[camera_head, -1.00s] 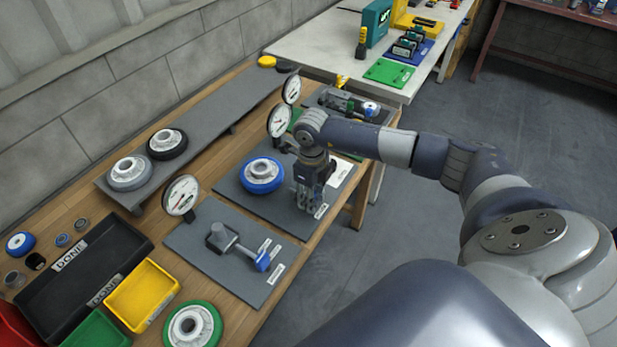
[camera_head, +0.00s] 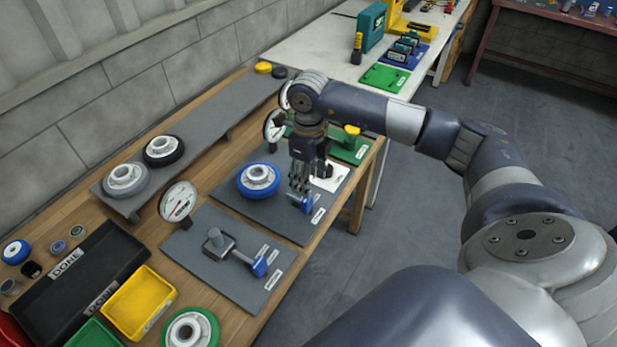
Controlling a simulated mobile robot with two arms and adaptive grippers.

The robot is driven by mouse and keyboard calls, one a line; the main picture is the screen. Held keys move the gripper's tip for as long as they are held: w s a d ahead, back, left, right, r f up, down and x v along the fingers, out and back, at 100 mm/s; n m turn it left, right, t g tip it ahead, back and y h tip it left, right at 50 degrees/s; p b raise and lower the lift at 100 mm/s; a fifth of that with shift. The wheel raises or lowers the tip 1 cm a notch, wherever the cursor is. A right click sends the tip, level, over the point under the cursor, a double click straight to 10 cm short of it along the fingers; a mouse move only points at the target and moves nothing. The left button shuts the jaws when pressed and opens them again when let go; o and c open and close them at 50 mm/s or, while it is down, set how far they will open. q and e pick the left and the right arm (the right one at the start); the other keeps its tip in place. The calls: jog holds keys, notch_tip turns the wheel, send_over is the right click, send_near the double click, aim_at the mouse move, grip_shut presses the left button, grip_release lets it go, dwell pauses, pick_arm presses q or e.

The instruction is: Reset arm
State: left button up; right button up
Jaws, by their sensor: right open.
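My right gripper (camera_head: 300,186) is open and points down above the right part of a grey mat. A blue-ended part (camera_head: 312,206) shows on the mat just below and beside the fingertips; the fingers partly hide it, and I cannot tell whether they touch it. A blue-rimmed wheel (camera_head: 258,181) stands on the same mat to the left of the gripper. My right arm reaches in from the right. My left gripper is out of view.
A nearer grey mat (camera_head: 200,259) holds a fixture with a blue end (camera_head: 259,267). Round gauges (camera_head: 178,202) stand along the bench. Black, yellow (camera_head: 140,302) and green bins lie at the left front. Floor right of the bench is clear.

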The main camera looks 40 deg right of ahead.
notch_tip(320, 180, up, 2)
jog(key=shift+r, duration=0.1)
dwell(0.5)
